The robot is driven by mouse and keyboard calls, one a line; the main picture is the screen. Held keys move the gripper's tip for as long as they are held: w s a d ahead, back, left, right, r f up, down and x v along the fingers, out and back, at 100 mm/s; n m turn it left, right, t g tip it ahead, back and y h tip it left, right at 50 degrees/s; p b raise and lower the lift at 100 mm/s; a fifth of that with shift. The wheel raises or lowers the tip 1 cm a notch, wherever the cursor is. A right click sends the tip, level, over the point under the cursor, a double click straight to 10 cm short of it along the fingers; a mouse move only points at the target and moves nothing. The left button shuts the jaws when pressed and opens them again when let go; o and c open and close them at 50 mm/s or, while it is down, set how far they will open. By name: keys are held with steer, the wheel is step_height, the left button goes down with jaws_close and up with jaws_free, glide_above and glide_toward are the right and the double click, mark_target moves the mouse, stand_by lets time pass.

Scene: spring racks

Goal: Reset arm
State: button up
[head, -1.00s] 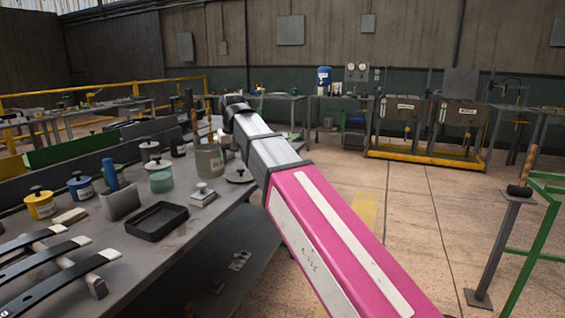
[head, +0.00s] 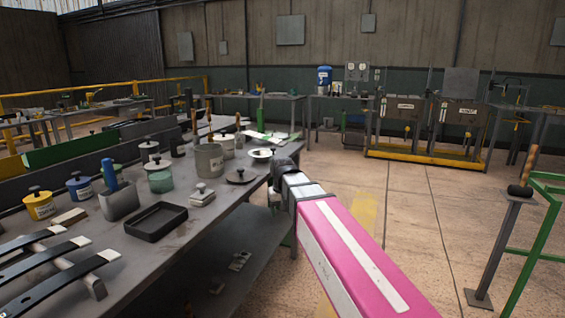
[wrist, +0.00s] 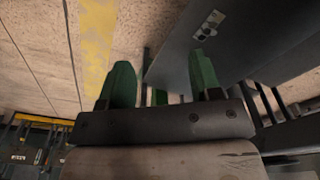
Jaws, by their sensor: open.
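My gripper (wrist: 160,88) shows in the wrist view with two green fingers set well apart. No object shows between them. Beyond the fingers are the tan floor and a grey surface, likely the bench's lower shelf. In the head view my pink and white arm reaches forward along the right edge of the grey workbench (head: 200,222). The gripper itself is hidden there behind the arm.
The bench holds a black tray (head: 157,221), a yellow pot (head: 39,205), a blue pot (head: 80,188), a teal pot (head: 160,179) and a grey pot (head: 209,161). A green-framed stand (head: 535,225) is at right. The middle floor (head: 430,220) is clear.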

steer(key=s+d+f+m, duration=0.1)
steer(key=s+d+f, duration=0.2)
steer(key=d+f, duration=0.3)
steer(key=s+d+f, duration=0.4)
steer(key=d+f, duration=0.2)
steer(key=f, duration=0.2)
steer(key=s+d+f+m+g, duration=0.1)
steer(key=s+d+f, duration=0.3)
steer(key=d+f, duration=0.3)
steer(key=shift+s+f+m, duration=0.25)
steer(key=shift+f+m, duration=0.05)
